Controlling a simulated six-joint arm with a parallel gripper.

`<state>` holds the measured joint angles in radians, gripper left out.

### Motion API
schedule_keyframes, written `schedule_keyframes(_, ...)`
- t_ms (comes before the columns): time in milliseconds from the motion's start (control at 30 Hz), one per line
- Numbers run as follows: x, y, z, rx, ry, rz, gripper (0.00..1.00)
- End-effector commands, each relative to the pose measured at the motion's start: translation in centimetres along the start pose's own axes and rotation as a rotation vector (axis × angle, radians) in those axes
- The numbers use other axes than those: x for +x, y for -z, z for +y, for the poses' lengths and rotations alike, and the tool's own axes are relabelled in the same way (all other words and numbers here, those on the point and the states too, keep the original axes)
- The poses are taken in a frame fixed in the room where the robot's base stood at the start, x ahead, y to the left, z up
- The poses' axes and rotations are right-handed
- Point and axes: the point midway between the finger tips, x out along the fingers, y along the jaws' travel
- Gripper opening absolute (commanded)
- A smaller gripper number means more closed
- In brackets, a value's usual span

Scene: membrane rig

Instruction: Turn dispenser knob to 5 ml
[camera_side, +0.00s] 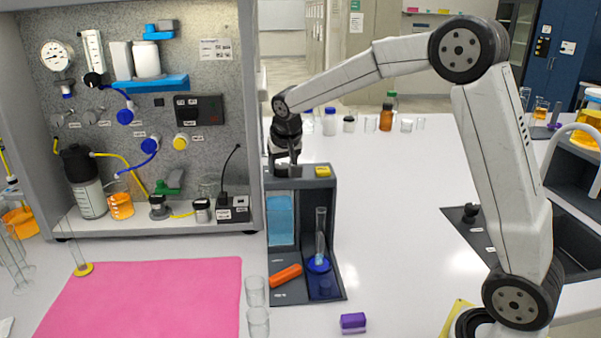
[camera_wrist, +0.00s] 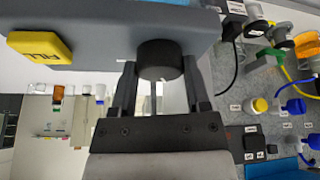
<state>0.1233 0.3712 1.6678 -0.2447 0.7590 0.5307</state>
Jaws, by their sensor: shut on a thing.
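The dispenser (camera_side: 325,195) is a dark grey stand with a light blue window (camera_side: 281,220) in its front. Its black round knob (camera_wrist: 160,58) shows between my fingers in the wrist view, at the top of the unit. My gripper (camera_wrist: 159,80) is shut on the knob, one finger on each side. In the side view my gripper (camera_side: 287,165) points down onto the dispenser's top left. The yellow button (camera_side: 322,171) sits to its right; in the wrist view the button (camera_wrist: 40,47) reads FILL. I cannot read the knob's setting. A clear graduated cylinder (camera_side: 320,235) stands upright in the bay.
An orange piece (camera_side: 286,276) lies at the dispenser's foot. The panel rig (camera_side: 215,140) stands close on the left, beside a pink mat (camera_side: 150,300).

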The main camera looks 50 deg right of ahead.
Motion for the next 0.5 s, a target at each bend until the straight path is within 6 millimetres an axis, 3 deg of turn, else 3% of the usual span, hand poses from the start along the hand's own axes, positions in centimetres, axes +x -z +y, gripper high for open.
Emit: schedule_keyframes(500, 0.01, 0.02, -0.22, 0.312, -0.131, -0.01, 0.02)
